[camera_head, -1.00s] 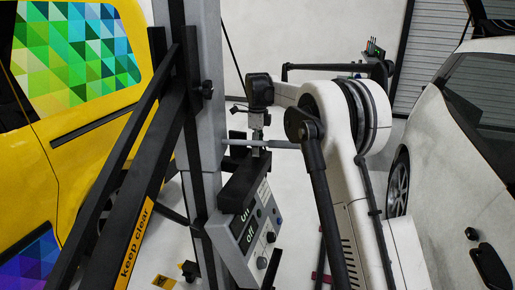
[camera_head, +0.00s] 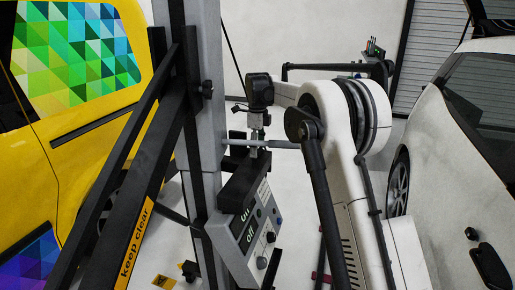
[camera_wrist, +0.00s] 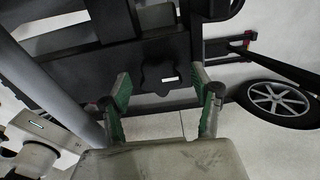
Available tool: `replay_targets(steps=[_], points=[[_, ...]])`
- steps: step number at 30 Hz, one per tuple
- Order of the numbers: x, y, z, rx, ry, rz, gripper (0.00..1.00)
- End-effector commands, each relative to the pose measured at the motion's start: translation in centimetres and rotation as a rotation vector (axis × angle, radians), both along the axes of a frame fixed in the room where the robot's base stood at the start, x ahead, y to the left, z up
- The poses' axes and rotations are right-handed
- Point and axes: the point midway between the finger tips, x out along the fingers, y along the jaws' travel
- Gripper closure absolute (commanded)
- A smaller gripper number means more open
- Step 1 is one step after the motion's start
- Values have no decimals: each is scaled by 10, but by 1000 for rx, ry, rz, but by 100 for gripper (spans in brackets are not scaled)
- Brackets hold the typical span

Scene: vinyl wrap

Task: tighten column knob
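A small black knob (camera_head: 207,89) sticks out from the right side of the upright grey column (camera_head: 207,40) in the head view. My gripper (camera_head: 256,145) hangs below my black wrist, right of the column and lower than this knob, with a gap between. In the wrist view my gripper (camera_wrist: 164,88) shows two green-padded fingers spread apart, with nothing held between them. A dark part with a small slot lies beyond the fingertips; I cannot tell whether it is a knob.
A control box (camera_head: 246,232) is fixed low by the column. Black sloping bars (camera_head: 150,190) stand left. A yellow vehicle (camera_head: 60,150) is at left, a white car (camera_head: 450,160) at right. The wrist view shows a wheel (camera_wrist: 277,101) and a grey post (camera_wrist: 50,88).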

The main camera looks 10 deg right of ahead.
Motion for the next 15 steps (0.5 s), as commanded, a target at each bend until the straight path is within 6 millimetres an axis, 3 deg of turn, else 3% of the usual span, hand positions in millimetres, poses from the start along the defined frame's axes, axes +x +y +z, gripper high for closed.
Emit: replay_targets(steps=[8,15], points=[[0,0,3,0,0,0,40],[0,0,37,0,0,1,40]])
